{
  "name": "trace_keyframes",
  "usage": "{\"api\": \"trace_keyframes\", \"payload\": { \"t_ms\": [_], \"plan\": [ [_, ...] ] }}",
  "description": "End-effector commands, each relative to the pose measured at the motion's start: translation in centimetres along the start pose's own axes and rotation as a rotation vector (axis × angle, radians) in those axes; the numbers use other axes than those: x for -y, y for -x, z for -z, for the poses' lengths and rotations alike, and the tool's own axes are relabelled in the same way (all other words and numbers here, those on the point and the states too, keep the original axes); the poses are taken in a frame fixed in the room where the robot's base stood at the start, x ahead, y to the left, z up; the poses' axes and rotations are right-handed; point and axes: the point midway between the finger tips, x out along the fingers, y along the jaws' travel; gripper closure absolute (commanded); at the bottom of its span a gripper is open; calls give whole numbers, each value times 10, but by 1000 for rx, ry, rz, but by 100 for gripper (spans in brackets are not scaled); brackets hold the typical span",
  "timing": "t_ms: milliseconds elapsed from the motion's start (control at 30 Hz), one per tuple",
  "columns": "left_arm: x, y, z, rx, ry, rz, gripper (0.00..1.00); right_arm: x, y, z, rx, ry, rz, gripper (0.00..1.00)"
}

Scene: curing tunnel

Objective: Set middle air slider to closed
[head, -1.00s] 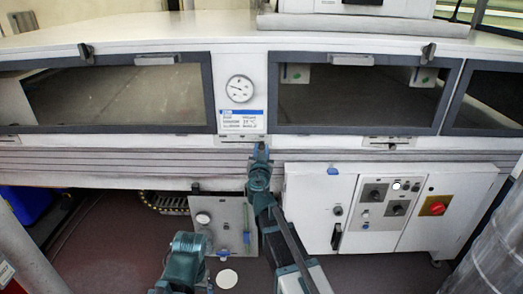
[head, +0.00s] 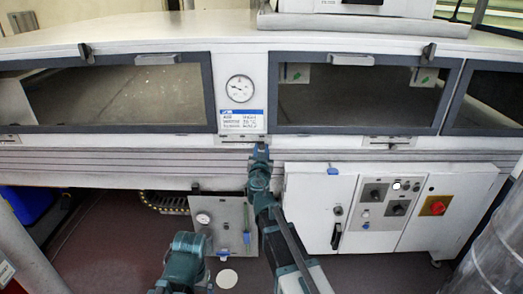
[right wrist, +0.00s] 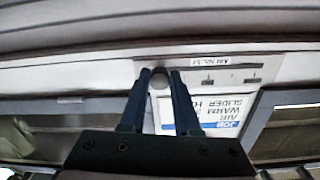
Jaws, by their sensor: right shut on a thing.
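The middle air slider plate (head: 238,138) is a pale strip under the gauge and the blue-topped card. In the right wrist view the plate (right wrist: 225,76) appears upside down, with a small label and dark marks along it. My right gripper (head: 261,148) is at the plate's right end in the head view. The fingers hide part of the knob. A teal part of my left arm shows low in the head view; its gripper does not.
A round gauge (head: 239,88) and job card (head: 242,121) are above the slider. Another slider plate (head: 389,142) is to the right. A white control cabinet (head: 318,205) stands below right, and a grey panel (head: 225,222) hangs below left. Dark windows flank the gauge.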

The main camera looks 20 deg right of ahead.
Motion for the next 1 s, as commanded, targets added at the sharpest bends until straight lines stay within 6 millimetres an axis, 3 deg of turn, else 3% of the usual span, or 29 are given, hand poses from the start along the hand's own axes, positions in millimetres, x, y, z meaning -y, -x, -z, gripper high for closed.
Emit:
{"api": "trace_keyframes", "payload": {
  "t_ms": [433, 533, 900, 1000],
  "plan": [
    [0, 0, 0, 0, 0, 0, 5, 0, 0, 0, 0, -1, -1, 100],
    [0, 0, 0, 0, 0, 0, 5, 8, 0, -1, 1, -1, 2, 100],
    [0, 0, 0, 0, 0, 0, 5, 110, 0, -18, 1, 0, 6, 100],
    [0, 0, 0, 0, 0, 0, 5, 128, 1, -21, 1, 0, 4, 100]
  ]
}}
